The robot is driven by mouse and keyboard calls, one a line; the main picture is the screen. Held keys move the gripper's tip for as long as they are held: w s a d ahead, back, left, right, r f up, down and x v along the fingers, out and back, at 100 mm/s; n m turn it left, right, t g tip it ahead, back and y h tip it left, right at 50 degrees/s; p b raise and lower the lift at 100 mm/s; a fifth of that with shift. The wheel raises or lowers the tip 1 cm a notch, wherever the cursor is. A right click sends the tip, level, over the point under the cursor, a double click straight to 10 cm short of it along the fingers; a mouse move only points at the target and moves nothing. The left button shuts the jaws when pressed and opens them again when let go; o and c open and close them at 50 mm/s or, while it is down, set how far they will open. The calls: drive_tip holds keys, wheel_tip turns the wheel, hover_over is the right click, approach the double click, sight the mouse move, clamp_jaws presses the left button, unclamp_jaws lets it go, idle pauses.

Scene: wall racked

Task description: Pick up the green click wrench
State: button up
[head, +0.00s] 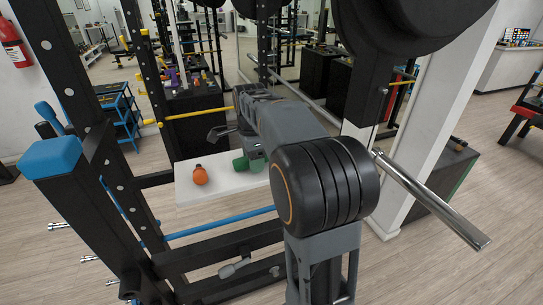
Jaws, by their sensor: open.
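A green object (250,163), which I take for the green click wrench, lies on a white shelf or bench top (215,190). It is partly hidden behind my arm, so its full shape and handle do not show. My gripper (232,144) is small and partly covered by my own arm links. It is open and appears above and a little to the left of the green object. I cannot tell whether it touches it.
An orange round object (200,175) stands left of the green one on the white top. Black rack uprights (90,120), a blue bar (220,222) and a yellow bar (200,114) surround the spot. A steel bar end (435,200) juts out at the right.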

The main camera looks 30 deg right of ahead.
drive_tip(key=shift+f, duration=0.1)
drive_tip(key=shift+c, duration=0.2)
clamp_jaws()
idle(0.4)
